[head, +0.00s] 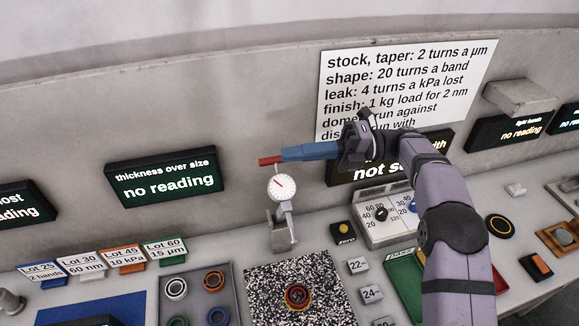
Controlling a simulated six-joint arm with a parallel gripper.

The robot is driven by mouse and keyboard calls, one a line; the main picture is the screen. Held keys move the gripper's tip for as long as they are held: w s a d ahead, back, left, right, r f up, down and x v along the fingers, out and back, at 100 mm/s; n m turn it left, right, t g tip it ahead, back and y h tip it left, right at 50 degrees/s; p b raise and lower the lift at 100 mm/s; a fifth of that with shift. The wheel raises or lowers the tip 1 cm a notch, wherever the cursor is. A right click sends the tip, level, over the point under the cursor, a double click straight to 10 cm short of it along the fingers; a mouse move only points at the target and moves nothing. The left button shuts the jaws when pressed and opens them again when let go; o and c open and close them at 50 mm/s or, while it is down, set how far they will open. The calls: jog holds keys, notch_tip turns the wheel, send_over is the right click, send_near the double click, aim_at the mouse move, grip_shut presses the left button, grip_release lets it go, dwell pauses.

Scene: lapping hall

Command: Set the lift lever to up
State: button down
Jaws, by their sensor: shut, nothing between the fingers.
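A dial gauge (282,187) with a white face and red needle stands on a grey stand (279,229) left of centre. A short red bar (270,161), which looks like the lift lever, lies roughly level just above the dial. My gripper (286,154) reaches in from the right with its blue fingers shut and nothing held. Its tips meet the right end of the red bar in the picture. I cannot tell whether they touch it. The bar's joint to the gauge is hard to make out.
A speckled plate (261,275) with a dark ringed part (298,297) lies below the gauge. A yellow zero button (344,227) and a white knob box (372,235) stand to the right. A ring tray (196,281) lies to the left. Dark displays (164,176) line the wall.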

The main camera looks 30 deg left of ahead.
jog(key=s+a+r+n+g+h+b, duration=0.1)
jog(key=s+a+r+n+h, duration=0.15)
jog(key=s+r, duration=0.65)
jog(key=s+a+r+n+g+h+b, duration=0.15)
jog(key=s+r+n, duration=0.35)
jog(key=s, duration=0.5)
jog(key=s+d+r+h+b, duration=0.1)
jog(key=s+d+r, duration=0.1)
jog(key=s, duration=0.9)
jog(key=s+d+r+b, duration=0.1)
jog(key=s+d+r, duration=0.15)
jog(key=s, duration=0.75)
jog(key=m+t+b, duration=0.2)
jog(key=m+t, duration=0.8)
jog(key=t, duration=1.4)
send_near(275, 160)
jog(key=shift+y, duration=0.3)
jog(key=x, duration=0.2)
jog(key=b+x, duration=0.1)
jog(key=x, duration=0.1)
jog(key=shift+w+d+f+b, duration=0.15)
jog(key=shift+f+b, duration=0.15)
jog(key=shift+f, duration=0.15)
jog(key=shift+w+a, duration=0.5)
jog(key=shift+a, duration=0.1)
